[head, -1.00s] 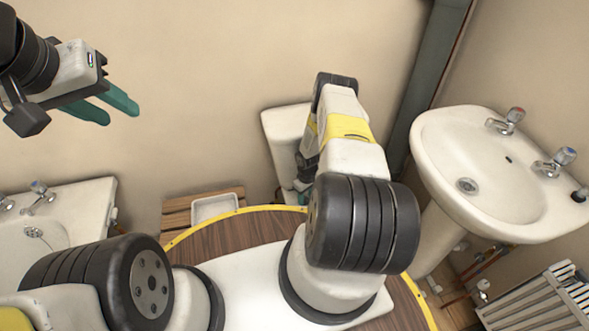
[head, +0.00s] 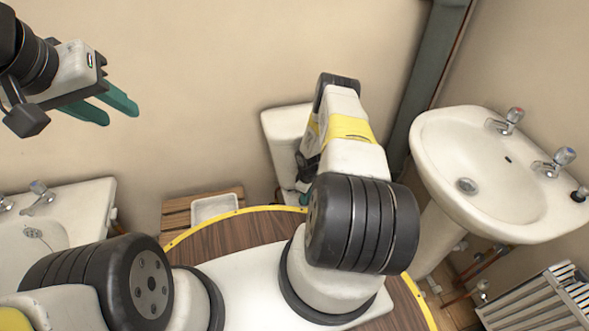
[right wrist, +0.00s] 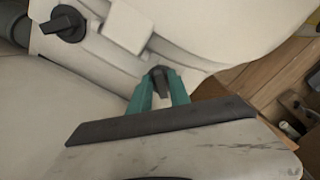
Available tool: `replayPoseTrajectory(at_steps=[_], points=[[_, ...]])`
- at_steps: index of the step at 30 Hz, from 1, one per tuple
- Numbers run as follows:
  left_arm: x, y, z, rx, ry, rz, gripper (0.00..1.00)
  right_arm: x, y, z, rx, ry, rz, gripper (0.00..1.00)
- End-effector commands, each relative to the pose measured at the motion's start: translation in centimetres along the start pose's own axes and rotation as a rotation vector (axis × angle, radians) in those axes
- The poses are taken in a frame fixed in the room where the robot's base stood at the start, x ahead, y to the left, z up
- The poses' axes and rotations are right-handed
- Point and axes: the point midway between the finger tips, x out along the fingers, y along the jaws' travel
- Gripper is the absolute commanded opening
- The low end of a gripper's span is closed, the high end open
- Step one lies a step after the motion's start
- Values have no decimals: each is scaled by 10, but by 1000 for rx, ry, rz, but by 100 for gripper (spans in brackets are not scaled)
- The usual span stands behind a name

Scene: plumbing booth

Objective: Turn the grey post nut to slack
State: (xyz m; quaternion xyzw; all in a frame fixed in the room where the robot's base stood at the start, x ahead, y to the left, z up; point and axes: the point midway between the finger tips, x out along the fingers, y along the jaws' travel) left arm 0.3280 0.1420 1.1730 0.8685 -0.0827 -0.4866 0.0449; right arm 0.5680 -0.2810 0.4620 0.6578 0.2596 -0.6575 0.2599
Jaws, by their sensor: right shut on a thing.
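In the right wrist view, the teal fingers of my right gripper (right wrist: 158,95) are shut on a dark grey nut (right wrist: 160,80) at the underside of a white ceramic fixture (right wrist: 215,35). The fingers cover the sides of this nut, and its turn angle is hard to read. A second dark winged nut (right wrist: 63,22) sits apart on the fixture at upper left. In the head view, my right arm hides the gripped nut and most of the white toilet (head: 285,125). My left gripper (head: 122,112) is open and empty, raised in front of the wall at upper left.
A washbasin (head: 490,180) with two taps stands on the right, near a dark vertical pipe (head: 425,75). A bath or second basin (head: 90,200) is at left. A white tray (head: 214,207) lies on wooden slats by the wall. A slatted grey rack (head: 540,300) is at lower right.

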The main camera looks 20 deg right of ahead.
Motion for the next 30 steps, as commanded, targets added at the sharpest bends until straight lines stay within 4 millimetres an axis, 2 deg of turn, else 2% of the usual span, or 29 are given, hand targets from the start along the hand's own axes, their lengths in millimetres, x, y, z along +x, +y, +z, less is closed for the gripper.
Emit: replayPoseTrajectory(at_steps=[29, 30], points=[[0, 0, 0, 0, 0, 0, 36, 0, 0, 0, 2, 0, 0, 0], [0, 0, 0, 0, 0, 0, 36, 0, 0, 0, 2, 0, 0, 29]])
